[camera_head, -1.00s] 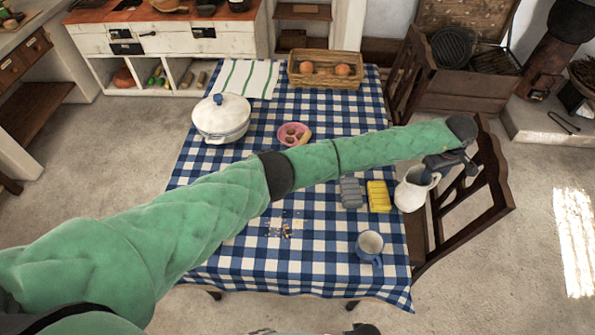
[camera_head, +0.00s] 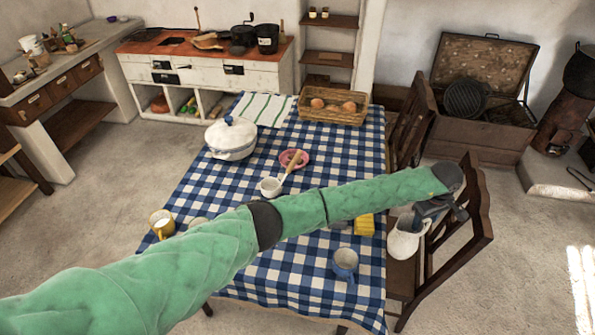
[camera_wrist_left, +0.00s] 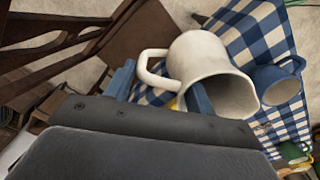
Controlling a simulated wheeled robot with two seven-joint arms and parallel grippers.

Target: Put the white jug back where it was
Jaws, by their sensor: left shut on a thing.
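The white jug (camera_head: 404,243) is at the right edge of the checked table (camera_head: 285,275), beside the wooden chair (camera_head: 470,235). My left gripper (camera_head: 428,214) is shut on it at the handle side. In the left wrist view the jug (camera_wrist_left: 212,72) shows its open mouth and its loop handle, with my blue fingers (camera_wrist_left: 160,88) on either side near the handle. Whether the jug's base touches anything is hidden. My right gripper is not in view.
A blue mug (camera_head: 345,262) stands left of the jug. A yellow block (camera_head: 365,224) is partly behind my arm. A white pot (camera_head: 231,140), pink plate (camera_head: 294,158), small white pan (camera_head: 271,187), yellow mug (camera_head: 162,224) and egg basket (camera_head: 333,107) occupy the table.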

